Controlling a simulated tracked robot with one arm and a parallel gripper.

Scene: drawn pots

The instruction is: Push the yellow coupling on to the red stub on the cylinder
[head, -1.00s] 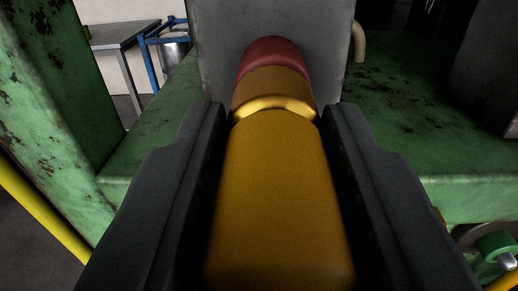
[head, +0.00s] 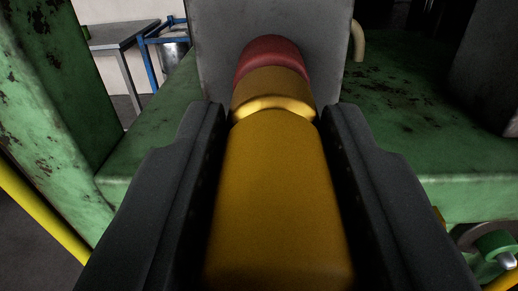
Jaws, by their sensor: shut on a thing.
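The yellow coupling (head: 277,195) lies lengthwise between the two dark fingers of my gripper (head: 275,118), which is shut on it. It has a wide near part, a bright ring-like step and a darker yellow collar at its far end. The red stub (head: 272,55) sticks out from the grey block-like face of the cylinder (head: 222,50). The coupling's far end meets the red stub in the picture and covers its near end. I cannot tell how far the stub sits inside the coupling, or whether they only touch.
A green, worn machine frame (head: 420,150) surrounds the grey face, with an upright green post (head: 50,90) at the left. A yellow rail (head: 45,215) runs at lower left. A grey table (head: 122,38) and a blue stand with a metal pot (head: 174,54) stand behind. A pale hooked pipe (head: 358,42) is right of the face.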

